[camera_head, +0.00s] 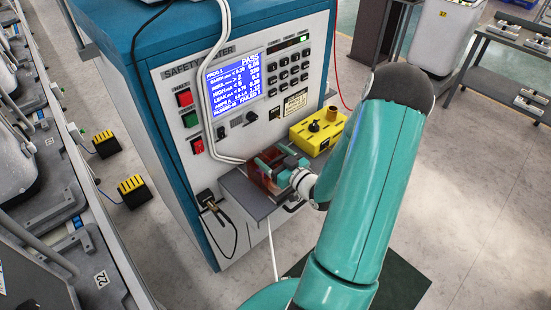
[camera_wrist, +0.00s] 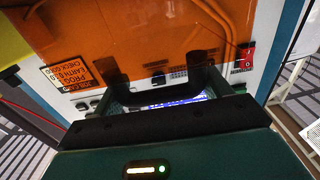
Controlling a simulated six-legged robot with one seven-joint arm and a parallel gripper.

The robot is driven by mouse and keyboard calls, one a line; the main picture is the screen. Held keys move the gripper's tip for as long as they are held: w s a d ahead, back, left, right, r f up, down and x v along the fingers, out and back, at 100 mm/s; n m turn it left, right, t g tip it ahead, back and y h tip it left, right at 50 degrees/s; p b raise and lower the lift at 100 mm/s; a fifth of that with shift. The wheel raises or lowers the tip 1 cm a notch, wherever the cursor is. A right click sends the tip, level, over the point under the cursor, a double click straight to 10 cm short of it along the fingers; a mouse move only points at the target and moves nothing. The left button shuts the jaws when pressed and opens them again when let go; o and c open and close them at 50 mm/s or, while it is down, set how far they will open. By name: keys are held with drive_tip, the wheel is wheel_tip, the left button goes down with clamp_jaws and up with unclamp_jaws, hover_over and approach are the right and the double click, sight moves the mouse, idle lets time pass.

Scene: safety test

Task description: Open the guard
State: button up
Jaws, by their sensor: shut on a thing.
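The guard (camera_head: 258,176) is a see-through reddish-orange cover on the small grey shelf at the front of the safety tester. In the wrist view it shows as a broad orange sheet (camera_wrist: 140,35) across the top. A dark U-shaped handle (camera_wrist: 160,97) shows in front of the sheet. My gripper (camera_head: 280,166) is at the guard, on its right side in the head view. In the wrist view my gripper (camera_wrist: 162,98) has its fingers on either side of the handle and is shut on it. My arm and gripper hide part of the guard. I cannot tell whether the guard is raised.
The blue-and-white safety tester (camera_head: 240,85) has a lit screen (camera_head: 236,84) and buttons. A yellow box with a black knob (camera_head: 318,131) sits on the shelf right of the guard. A cable (camera_head: 220,235) hangs at the left. Open floor (camera_head: 480,190) lies to the right.

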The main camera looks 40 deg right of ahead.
drive_tip(key=o, duration=1.1)
drive_tip(key=shift+d, duration=0.3)
drive_tip(key=shift+a, duration=0.1)
drive_tip(key=s, duration=1.4)
drive_tip(key=shift+d, duration=0.2)
